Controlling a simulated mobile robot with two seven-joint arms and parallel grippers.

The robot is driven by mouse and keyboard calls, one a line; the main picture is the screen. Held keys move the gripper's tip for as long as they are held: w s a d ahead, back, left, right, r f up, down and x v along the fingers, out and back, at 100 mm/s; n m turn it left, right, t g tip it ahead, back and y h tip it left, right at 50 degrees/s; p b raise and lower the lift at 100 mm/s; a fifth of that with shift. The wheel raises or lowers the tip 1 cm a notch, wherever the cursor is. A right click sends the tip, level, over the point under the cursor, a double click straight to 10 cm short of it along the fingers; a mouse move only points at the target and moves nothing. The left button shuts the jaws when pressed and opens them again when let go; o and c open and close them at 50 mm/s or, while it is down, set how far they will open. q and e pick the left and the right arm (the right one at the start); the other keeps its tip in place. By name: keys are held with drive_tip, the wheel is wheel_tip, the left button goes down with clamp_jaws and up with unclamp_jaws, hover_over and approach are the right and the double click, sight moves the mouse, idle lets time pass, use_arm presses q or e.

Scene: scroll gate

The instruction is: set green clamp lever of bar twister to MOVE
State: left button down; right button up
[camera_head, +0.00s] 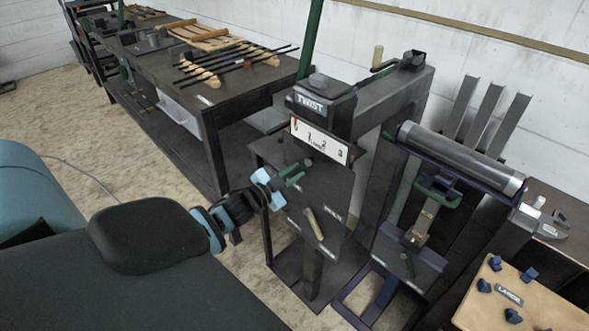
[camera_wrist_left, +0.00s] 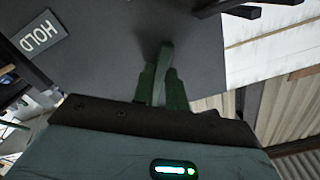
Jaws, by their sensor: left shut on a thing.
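The bar twister is a dark grey machine with a TWIST sign (camera_head: 312,103) and a white numbered scale (camera_head: 320,141) on its front. Its green clamp lever (camera_head: 293,171) sticks out of the front plate below the scale. My left gripper (camera_head: 275,187) is at this lever, in front of the plate. In the left wrist view the green lever (camera_wrist_left: 164,62) lies between my two fingers (camera_wrist_left: 161,88), which are shut on it. A HOLD label (camera_wrist_left: 42,36) is on the plate at upper left there. No MOVE label is readable. My right gripper is not in view.
A wooden-handled lever (camera_head: 314,222) sits lower on the same plate. A workbench (camera_head: 205,104) with rods stands behind at left. A roller machine (camera_head: 460,155) stands at right, with a wooden board (camera_head: 525,305) in front. Open floor (camera_head: 110,165) lies at left.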

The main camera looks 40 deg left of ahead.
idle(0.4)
use_arm(q)
drive_tip(key=c, duration=1.4)
unclamp_jaws()
drive_tip(key=shift+a, duration=0.1)
drive_tip(key=shift+s, duration=0.15)
drive_tip(key=s, duration=0.7)
drive_tip(key=shift+s+a, duration=0.25)
drive_tip(key=shift+s, duration=0.05)
